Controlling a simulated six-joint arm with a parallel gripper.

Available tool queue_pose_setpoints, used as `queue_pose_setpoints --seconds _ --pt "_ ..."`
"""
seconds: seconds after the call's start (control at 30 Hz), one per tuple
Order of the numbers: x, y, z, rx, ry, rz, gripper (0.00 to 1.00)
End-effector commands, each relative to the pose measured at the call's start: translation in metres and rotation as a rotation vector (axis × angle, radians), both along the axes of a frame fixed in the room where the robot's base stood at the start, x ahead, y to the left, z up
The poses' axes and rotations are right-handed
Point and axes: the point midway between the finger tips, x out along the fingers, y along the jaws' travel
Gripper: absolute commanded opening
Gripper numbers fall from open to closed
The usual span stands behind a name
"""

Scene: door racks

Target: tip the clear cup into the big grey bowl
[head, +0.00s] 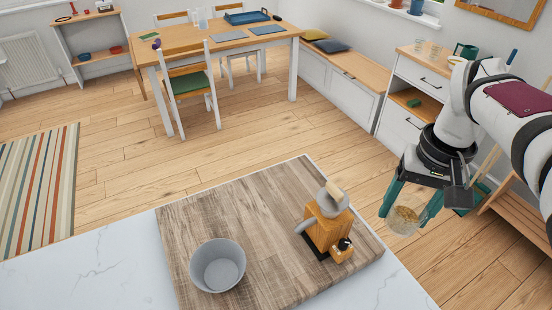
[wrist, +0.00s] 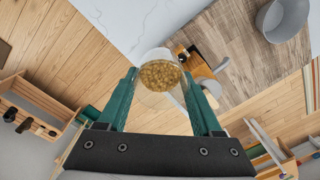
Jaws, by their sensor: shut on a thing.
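The clear cup (head: 404,219) is held between the green fingers of my gripper (head: 410,205), at the right in the head view. It holds a layer of small tan-brown bits, seen from above in the wrist view (wrist: 160,76). The cup looks about upright, off the right edge of the counter. The big grey bowl (head: 218,266) stands on the wooden board at the front, left of the gripper. It looks empty in the head view and also shows at the top right of the wrist view (wrist: 283,16).
A wooden grinder-like machine (head: 328,226) with a grey top stands on the board (head: 262,215) between bowl and gripper. The white marble counter (head: 110,265) is clear at left. A dining table (head: 215,42) and drawers (head: 412,92) stand farther back.

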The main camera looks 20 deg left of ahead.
Motion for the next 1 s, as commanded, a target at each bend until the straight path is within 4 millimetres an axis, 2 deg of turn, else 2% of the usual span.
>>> queue_pose_setpoints --seconds 0.43,0.57,0.67,0.77,0.87,1.0 --pt "0.000 0.000 0.000 0.000 0.000 0.003 0.00" --pt "0.004 0.016 -0.004 0.001 0.001 0.008 0.00" --pt "0.010 0.048 -0.013 0.005 0.001 0.016 0.00" --pt "0.014 0.095 -0.024 0.011 0.000 0.021 0.00" --pt "0.010 0.149 -0.038 0.019 0.002 0.024 0.00" --pt "-0.013 0.234 -0.060 0.033 0.006 0.025 0.00"
